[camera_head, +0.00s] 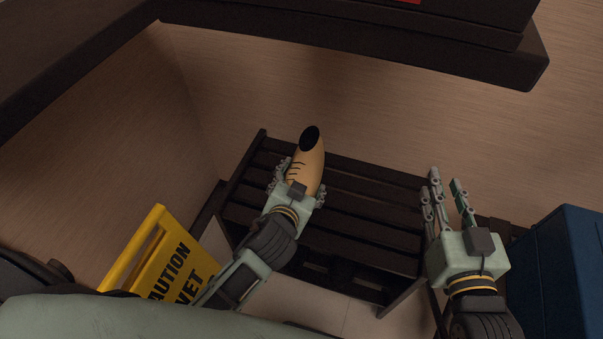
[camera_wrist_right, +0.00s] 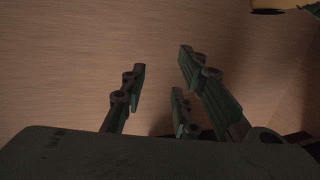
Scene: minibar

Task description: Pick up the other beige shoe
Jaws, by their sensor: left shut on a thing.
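One beige shoe (camera_head: 309,167) with a dark opening and dark laces is in the head view, above the slatted bench. My left gripper (camera_head: 298,180) is shut on this shoe, its fingers on both sides. The shoe's opening end points away from me and up. My right gripper (camera_head: 445,200) is open and empty, to the right of the bench's middle, with its fingers pointing up. The right wrist view shows its spread fingers (camera_wrist_right: 165,95) with nothing between them. A small beige-yellow shape at the top right of that view is cut off. I see no second shoe in the head view.
A dark slatted bench (camera_head: 365,211) stands against the wall; its visible slats look bare. A yellow caution sign (camera_head: 172,262) stands at the lower left. A blue box-like thing (camera_head: 562,270) is at the right. A dark shelf or counter edge (camera_head: 440,50) overhangs above.

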